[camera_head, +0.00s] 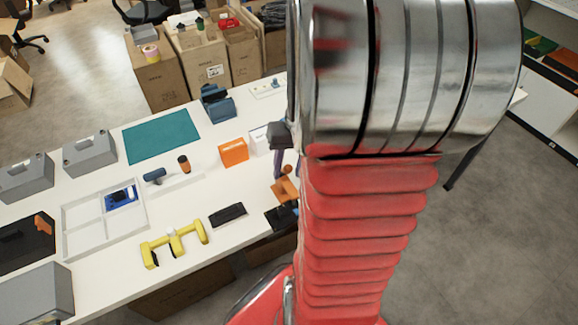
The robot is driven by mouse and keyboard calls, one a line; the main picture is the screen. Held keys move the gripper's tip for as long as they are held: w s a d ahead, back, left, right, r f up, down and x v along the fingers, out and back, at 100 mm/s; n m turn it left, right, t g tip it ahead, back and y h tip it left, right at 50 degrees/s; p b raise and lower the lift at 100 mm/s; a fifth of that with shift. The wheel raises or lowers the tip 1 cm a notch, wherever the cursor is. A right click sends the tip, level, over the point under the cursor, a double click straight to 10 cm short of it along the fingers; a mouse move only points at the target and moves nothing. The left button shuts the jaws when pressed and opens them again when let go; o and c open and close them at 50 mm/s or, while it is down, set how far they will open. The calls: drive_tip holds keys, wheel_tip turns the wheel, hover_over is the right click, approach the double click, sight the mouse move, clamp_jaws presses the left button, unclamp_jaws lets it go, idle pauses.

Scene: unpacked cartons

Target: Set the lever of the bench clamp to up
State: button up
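An orange piece (286,189) with a dark upright part stands near the right end of the white table, close beside my arm. It may be the bench clamp, but my arm hides part of this area. I cannot make out its lever or the lever's position. A dark grey part (279,135) juts out at the left edge of my arm, just above the orange piece. It may be part of my gripper. No fingertips show clearly, so I cannot see whether it is open, shut or holding anything.
The white table (112,268) holds a yellow bracket-like object (173,243), a black block (228,214), an orange box (233,151), a teal mat (161,137), a divided white tray (73,251) and grey boxes (90,153). Cartons (158,80) stand behind it.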

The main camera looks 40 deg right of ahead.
drive_tip(key=shift+c, duration=0.6)
clamp_jaws()
drive_tip(key=shift+d, duration=0.15)
